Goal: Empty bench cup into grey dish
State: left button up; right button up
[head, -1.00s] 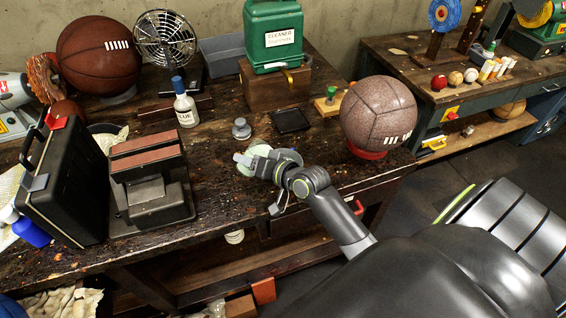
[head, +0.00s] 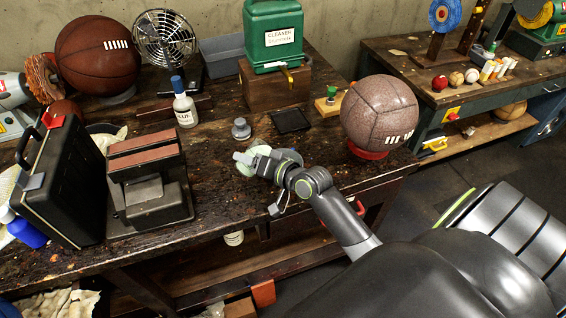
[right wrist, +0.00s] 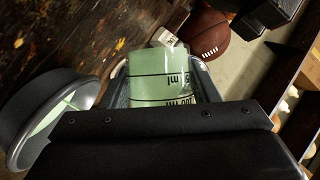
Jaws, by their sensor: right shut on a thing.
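My right gripper (head: 246,160) is over the bench near its front edge. In the right wrist view it is shut on the bench cup (right wrist: 160,78), a pale green see-through cup with black lines and "ml" marks. The cup shows only as a small pale green patch in the head view. In the head view my gripper and wrist cover most of that area. I cannot tell what is in the cup. My left gripper is not in view.
A black case (head: 62,185) and a dark metal block with brown pads (head: 148,190) stand left of the gripper. A glue bottle (head: 184,105), a grey weight (head: 241,129) and a black tray (head: 291,121) are behind it. A brown ball (head: 379,110) sits on a red ring to the right.

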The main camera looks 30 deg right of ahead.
jog(key=shift+m+b, duration=0.4)
jog(key=shift+b, duration=0.3)
dwell(0.5)
jog(key=shift+r+m+t+y+b, duration=0.1)
jog(key=shift+m+t+y+b, duration=0.4)
jog(key=shift+b, duration=0.4)
dwell(1.1)
jog(key=shift+r+m+y+b, duration=0.3)
jog(key=shift+r+m+b, duration=0.25)
jog(key=shift+m, duration=0.25)
dwell(1.3)
jog(key=shift+s+d+r+m+t+y+b, duration=0.15)
jog(key=shift+d+r+m+t+b, duration=0.1)
jog(key=shift+d+m, duration=0.15)
jog(key=shift+w+d+r+m+t+y+b, duration=0.15)
jog(key=shift+d+m+t+b, duration=0.15)
jog(key=shift+d, duration=0.15)
dwell(1.2)
jog(key=shift+s+d+r, duration=0.1)
dwell(0.4)
